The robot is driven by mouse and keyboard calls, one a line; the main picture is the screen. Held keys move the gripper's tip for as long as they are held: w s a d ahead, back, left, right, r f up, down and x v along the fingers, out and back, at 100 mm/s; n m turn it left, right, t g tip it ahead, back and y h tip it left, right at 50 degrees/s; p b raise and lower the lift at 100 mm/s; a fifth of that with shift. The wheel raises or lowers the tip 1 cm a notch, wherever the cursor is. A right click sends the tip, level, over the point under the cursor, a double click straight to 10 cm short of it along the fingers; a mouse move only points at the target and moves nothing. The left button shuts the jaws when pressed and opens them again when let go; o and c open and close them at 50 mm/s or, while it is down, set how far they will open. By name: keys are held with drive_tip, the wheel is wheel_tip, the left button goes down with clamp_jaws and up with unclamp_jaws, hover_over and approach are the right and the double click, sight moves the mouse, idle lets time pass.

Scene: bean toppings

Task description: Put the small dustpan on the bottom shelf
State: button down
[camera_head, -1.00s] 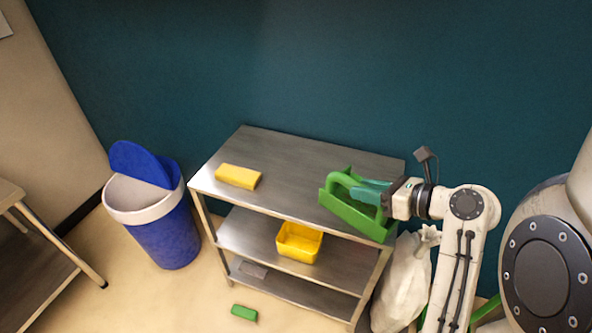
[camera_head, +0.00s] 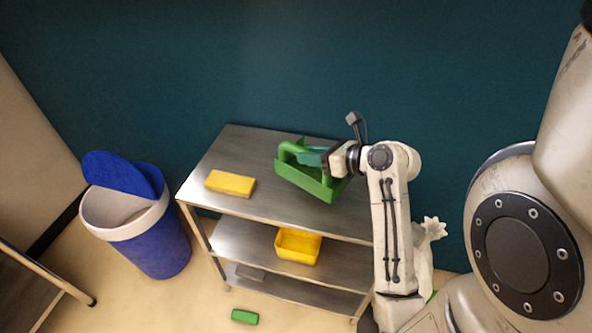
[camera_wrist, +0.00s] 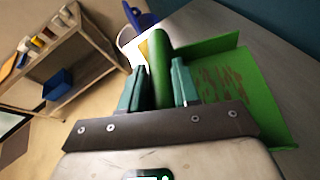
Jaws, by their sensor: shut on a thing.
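The green dustpan (camera_head: 318,184) is in my gripper (camera_head: 314,156), above or at the right part of the steel shelf unit's top. I cannot tell whether it touches the top. In the wrist view my gripper's two teal fingers (camera_wrist: 159,88) are closed around its green handle (camera_wrist: 160,62). The pan (camera_wrist: 232,85) lies to the right, with brownish marks inside. The steel shelf unit has a top shelf (camera_head: 245,148), a middle shelf (camera_head: 240,240) and a bottom shelf (camera_head: 318,293). A small grey item (camera_head: 250,272) lies at the bottom shelf's left.
A yellow block (camera_head: 230,183) lies on the top shelf. A yellow bin (camera_head: 298,246) sits on the middle shelf. A green block (camera_head: 244,317) lies on the floor in front. A blue trash can (camera_head: 152,245) stands left, and a whitish bag (camera_head: 425,262) stands right.

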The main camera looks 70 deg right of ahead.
sight(297, 172)
drive_tip(key=w+f, duration=0.1)
drive_tip(key=w+d+f, duration=0.1)
drive_tip(key=f, duration=0.1)
drive_tip(key=w+f, duration=0.2)
drive_tip(key=shift+d+f, duration=0.1)
drive_tip(key=shift+d, duration=0.15)
drive_tip(key=shift+w+d+f, duration=0.1)
drive_tip(key=shift+w+f, duration=0.05)
drive_tip(key=shift+f, duration=0.8)
drive_tip(key=shift+w+f, duration=0.15)
drive_tip(key=shift+f, duration=0.75)
drive_tip(key=c, duration=0.8)
unclamp_jaws()
drive_tip(key=shift+f, duration=0.1)
drive_tip(key=shift+s, duration=0.1)
